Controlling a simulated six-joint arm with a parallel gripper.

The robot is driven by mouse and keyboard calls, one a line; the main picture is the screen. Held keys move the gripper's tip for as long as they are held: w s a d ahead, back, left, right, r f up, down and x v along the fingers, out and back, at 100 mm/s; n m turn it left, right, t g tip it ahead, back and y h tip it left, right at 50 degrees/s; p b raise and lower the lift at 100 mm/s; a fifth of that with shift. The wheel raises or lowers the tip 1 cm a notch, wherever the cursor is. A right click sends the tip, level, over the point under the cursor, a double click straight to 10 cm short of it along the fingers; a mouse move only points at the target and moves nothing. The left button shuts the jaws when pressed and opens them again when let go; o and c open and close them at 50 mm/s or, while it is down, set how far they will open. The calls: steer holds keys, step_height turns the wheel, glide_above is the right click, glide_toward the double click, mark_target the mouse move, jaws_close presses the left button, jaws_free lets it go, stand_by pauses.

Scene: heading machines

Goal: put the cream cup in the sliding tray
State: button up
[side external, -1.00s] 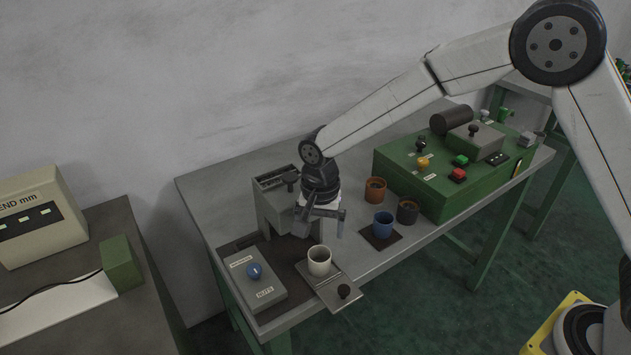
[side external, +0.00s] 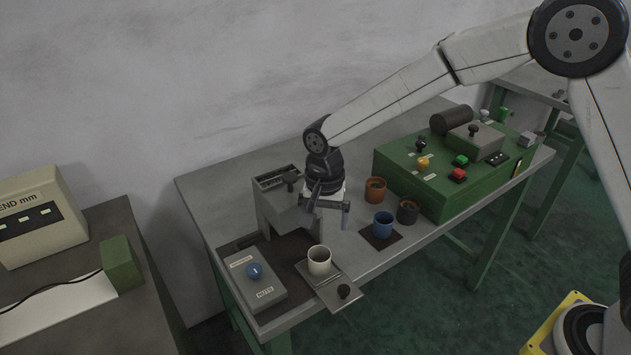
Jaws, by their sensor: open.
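The tray sticks out past the table's front edge. My gripper (side external: 331,222) is open and empty. It is above and behind the cup, apart from it, in front of the grey machine housing.
A blue cup (side external: 383,225) stands on a dark mat, with a dark cup (side external: 407,211) and an orange-brown cup (side external: 375,190) nearby. A green control box (side external: 440,180) is at right.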

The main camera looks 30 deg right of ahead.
steer(key=s+d+r+n+t, duration=0.1)
steer(key=s+d+n, duration=0.7)
steer(key=s+d, duration=0.8)
steer(key=shift+s+d+r+n+t, duration=0.2)
steer(key=shift+s+n+t, duration=0.15)
steer(key=shift+t, duration=0.45)
steer(key=shift+w, duration=0.1)
